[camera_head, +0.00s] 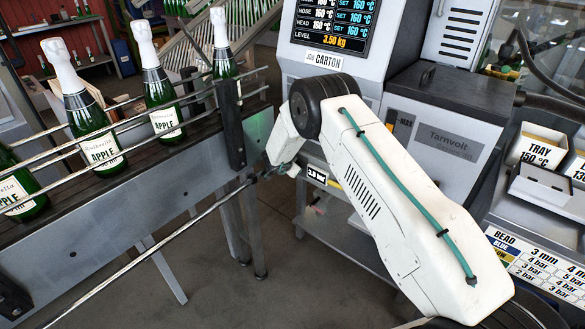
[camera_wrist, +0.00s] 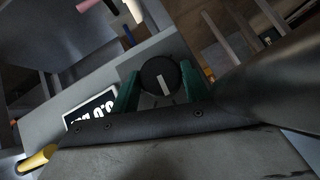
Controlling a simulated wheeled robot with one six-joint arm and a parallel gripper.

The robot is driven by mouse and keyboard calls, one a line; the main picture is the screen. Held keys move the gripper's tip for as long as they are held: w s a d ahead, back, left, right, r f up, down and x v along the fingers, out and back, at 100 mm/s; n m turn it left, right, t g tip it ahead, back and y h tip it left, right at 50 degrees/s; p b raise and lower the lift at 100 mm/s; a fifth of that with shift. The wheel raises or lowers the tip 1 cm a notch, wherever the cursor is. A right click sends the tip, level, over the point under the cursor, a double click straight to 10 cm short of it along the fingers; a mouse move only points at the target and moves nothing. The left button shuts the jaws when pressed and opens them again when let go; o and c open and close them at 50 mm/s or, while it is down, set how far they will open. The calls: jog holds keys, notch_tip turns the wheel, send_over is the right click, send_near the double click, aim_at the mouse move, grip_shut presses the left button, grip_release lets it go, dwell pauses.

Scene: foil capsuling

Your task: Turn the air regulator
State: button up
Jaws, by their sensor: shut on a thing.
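The air regulator's round black knob (camera_wrist: 152,72) with a white pointer mark is in the middle of the wrist view, on a grey panel. The green fingers of my gripper (camera_wrist: 159,76) stand on both sides of it, closed on it. A black label with white figures (camera_wrist: 90,108) sits left of the knob, partly covered by my wrist. In the head view the label (camera_head: 317,175) reads about 2.0 bar. My gripper shows only partly there (camera_head: 287,168), and the knob is hidden by my arm.
A conveyor with guide rails (camera_head: 100,225) carries several green foil-topped bottles on the left. The Tarnvolt machine (camera_head: 430,130) and its screen (camera_head: 335,22) stand behind my arm. A bead pressure chart (camera_head: 540,265) and a labelled tray bin (camera_head: 535,148) are on the right.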

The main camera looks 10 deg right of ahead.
dwell(0.6)
jog(key=o, duration=1)
jog(key=v, duration=0.7)
jog(key=shift+s+a+r, duration=0.15)
jog(key=shift+a+r, duration=0.1)
jog(key=shift+a, duration=0.05)
